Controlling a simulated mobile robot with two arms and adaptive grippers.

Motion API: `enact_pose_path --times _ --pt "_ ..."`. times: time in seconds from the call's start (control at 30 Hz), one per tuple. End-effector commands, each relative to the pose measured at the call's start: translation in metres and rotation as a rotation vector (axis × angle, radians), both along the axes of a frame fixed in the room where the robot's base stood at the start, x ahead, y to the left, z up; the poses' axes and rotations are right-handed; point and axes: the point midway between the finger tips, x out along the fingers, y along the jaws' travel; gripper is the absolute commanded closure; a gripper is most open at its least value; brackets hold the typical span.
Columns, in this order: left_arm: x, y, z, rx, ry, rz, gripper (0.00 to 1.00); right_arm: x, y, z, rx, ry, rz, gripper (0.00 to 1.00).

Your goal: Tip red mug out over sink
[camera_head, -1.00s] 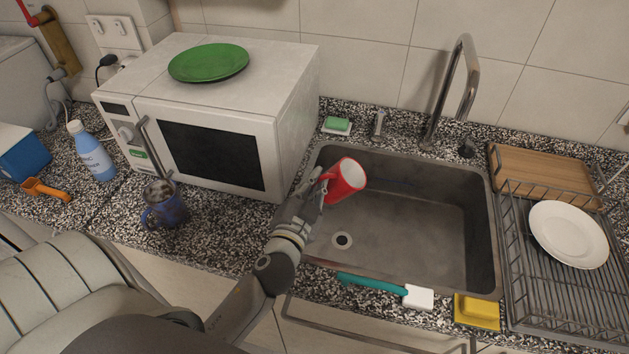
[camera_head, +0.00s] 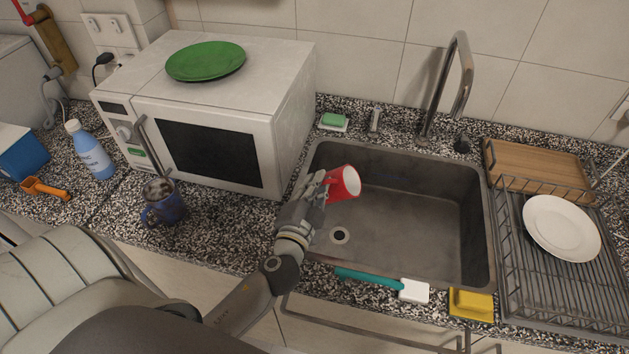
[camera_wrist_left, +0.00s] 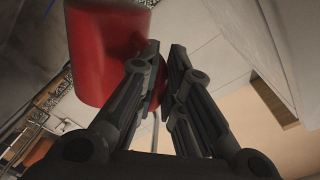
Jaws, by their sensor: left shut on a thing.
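The red mug (camera_head: 343,183) is tilted over the left part of the grey sink (camera_head: 420,225), its white inside facing right. My left gripper (camera_head: 318,186) is shut on the mug and holds it above the basin. In the left wrist view the mug (camera_wrist_left: 100,50) fills the upper left, and my left gripper's fingers (camera_wrist_left: 160,62) close on its side, apparently at the handle. No liquid is seen leaving the mug. My right gripper is not in view.
The white microwave (camera_head: 210,115) with a green plate (camera_head: 206,61) stands left of the sink. The tap (camera_head: 450,85) rises behind it. A teal brush (camera_head: 368,278) and yellow sponge (camera_head: 470,304) lie at the front edge. A dish rack (camera_head: 555,285) is at right.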

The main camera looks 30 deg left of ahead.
Motion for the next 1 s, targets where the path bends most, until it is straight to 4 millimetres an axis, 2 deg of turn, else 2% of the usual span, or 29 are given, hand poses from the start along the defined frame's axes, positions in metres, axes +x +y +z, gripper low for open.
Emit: enact_pose_path --times 0.03,1.0 --pt "0.001 0.0 0.005 0.011 0.0 0.0 1.0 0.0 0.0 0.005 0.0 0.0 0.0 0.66" --pt "0.007 -0.022 0.037 0.344 0.099 0.0 1.0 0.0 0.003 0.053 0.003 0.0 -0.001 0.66"
